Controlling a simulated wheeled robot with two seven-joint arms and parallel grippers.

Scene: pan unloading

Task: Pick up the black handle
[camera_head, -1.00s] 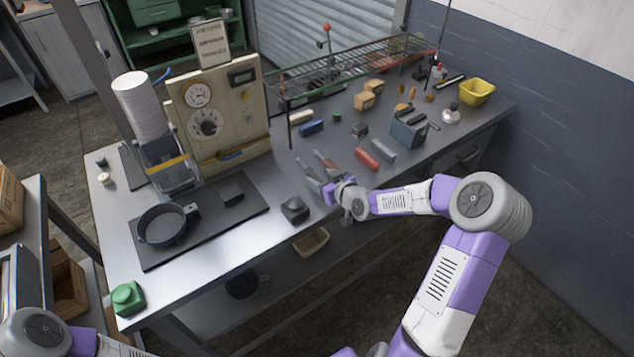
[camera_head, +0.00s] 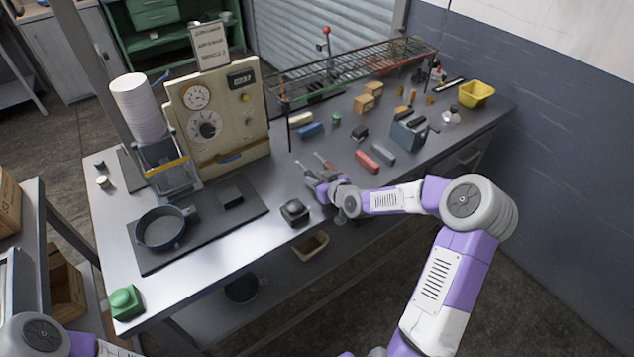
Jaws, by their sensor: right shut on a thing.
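My right gripper (camera_head: 314,180) is low over the front middle of the workbench (camera_head: 210,268). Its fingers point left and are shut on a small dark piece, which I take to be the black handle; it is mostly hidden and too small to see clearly. Slim tools, one with a reddish grip (camera_head: 323,162), lie just beyond the fingers. A dark round pan (camera_head: 162,230) with a short stub on its side sits on a black mat (camera_head: 150,262) at the left. My left gripper is out of view; only part of that arm shows at bottom left.
A dark block (camera_head: 294,212) stands left of my right gripper, near the front edge. Red (camera_head: 368,161) and grey (camera_head: 383,154) bars lie to its right. Behind are a control panel (camera_head: 218,115), a wire rack (camera_head: 350,72) and a yellow bin (camera_head: 477,93).

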